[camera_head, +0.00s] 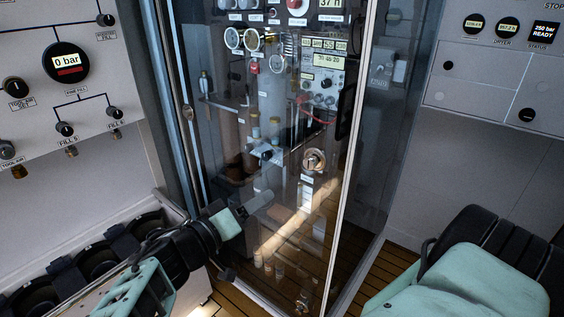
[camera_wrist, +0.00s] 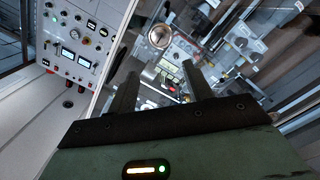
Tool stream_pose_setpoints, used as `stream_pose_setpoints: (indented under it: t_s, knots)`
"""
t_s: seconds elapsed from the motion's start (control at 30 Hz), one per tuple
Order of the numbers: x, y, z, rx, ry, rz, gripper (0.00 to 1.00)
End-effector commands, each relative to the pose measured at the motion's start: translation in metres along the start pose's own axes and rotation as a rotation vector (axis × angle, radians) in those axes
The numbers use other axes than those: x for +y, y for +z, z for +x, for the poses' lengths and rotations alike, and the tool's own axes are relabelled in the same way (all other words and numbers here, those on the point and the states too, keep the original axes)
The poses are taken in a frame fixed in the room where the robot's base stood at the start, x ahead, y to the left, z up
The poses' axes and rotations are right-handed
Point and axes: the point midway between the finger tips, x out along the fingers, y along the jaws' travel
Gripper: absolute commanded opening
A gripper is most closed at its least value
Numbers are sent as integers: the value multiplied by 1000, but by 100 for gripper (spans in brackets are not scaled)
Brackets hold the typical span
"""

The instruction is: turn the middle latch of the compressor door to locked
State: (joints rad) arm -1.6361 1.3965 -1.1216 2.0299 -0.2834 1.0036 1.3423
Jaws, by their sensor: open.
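The compressor door (camera_head: 338,225) is a tall glass panel in a pale metal frame. A round metal latch (camera_head: 314,160) sits about midway up its right side. What looks like the same latch shows at the top of the wrist view (camera_wrist: 160,36); its turn position is too small to read. Another latch (camera_head: 302,302) sits near the door's bottom corner. My gripper (camera_head: 262,201) is in front of the glass, left of and below the middle latch, apart from it. In the wrist view its two fingers (camera_wrist: 160,88) stand apart with nothing between them.
Gauges (camera_head: 244,40) and instruments show behind the glass. A panel with a 0 bar display (camera_head: 68,62) is at the left, above a rack of dark cylinders (camera_head: 95,262). Another control panel (camera_head: 490,70) is at the right. Wooden floor (camera_head: 375,268) shows below.

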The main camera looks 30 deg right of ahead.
Motion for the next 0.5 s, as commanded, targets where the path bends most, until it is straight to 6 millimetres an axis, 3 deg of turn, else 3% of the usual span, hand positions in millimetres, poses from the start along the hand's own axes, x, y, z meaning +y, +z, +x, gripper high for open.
stream_pose_setpoints:
  t_s: [0.17, 0.5]
  knots:
    - [2, -4, 10, 15, 8, 18, 51]
    - [3, -5, 77, 10, 10, 13, 51]
